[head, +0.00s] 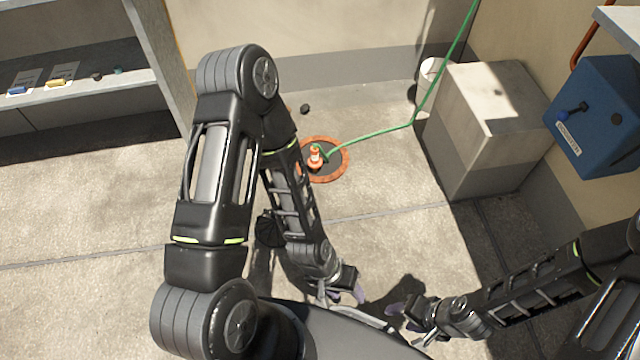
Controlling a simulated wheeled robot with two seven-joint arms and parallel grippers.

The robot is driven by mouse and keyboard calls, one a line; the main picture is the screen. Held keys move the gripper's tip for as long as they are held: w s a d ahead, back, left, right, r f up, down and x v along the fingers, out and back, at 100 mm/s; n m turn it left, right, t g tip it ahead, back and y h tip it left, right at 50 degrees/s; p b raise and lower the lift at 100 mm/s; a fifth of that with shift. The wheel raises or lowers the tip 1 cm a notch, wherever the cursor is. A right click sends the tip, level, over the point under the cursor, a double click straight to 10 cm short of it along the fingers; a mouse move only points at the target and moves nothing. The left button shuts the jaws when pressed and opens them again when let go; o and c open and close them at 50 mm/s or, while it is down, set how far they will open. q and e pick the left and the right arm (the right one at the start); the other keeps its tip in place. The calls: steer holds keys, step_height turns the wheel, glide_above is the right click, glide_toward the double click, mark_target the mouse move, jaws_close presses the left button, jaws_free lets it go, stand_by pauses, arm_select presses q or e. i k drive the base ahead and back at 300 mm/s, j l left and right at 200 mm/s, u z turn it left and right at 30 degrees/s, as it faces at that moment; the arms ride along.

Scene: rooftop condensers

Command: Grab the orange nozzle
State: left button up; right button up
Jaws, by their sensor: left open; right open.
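The orange nozzle (314,157) stands on a dark round mat with an orange rim (338,173) on the floor, near the middle of the head view. A green hose (375,133) runs from it to the right and then up. My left arm hides part of the mat's left side. My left gripper (345,297) is at the lower middle, well below the nozzle in the picture, open and empty. My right gripper (398,309) is at the lower right, open and empty, apart from the nozzle.
A concrete block (487,130) stands right of the mat, with a blue box (598,115) on the wall beyond it. A shelf (75,92) with small items is at the upper left. A small black object (305,109) lies behind the mat. Floor left and below the mat is open.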

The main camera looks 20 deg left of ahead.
mark_target(315, 162)
steer(key=i+l+u, duration=0.25)
steer(key=i, duration=0.25)
steer(key=i+l+u, duration=0.25)
steer(key=i, duration=0.25)
steer(key=i+l, duration=0.25)
steer(key=i, duration=0.2)
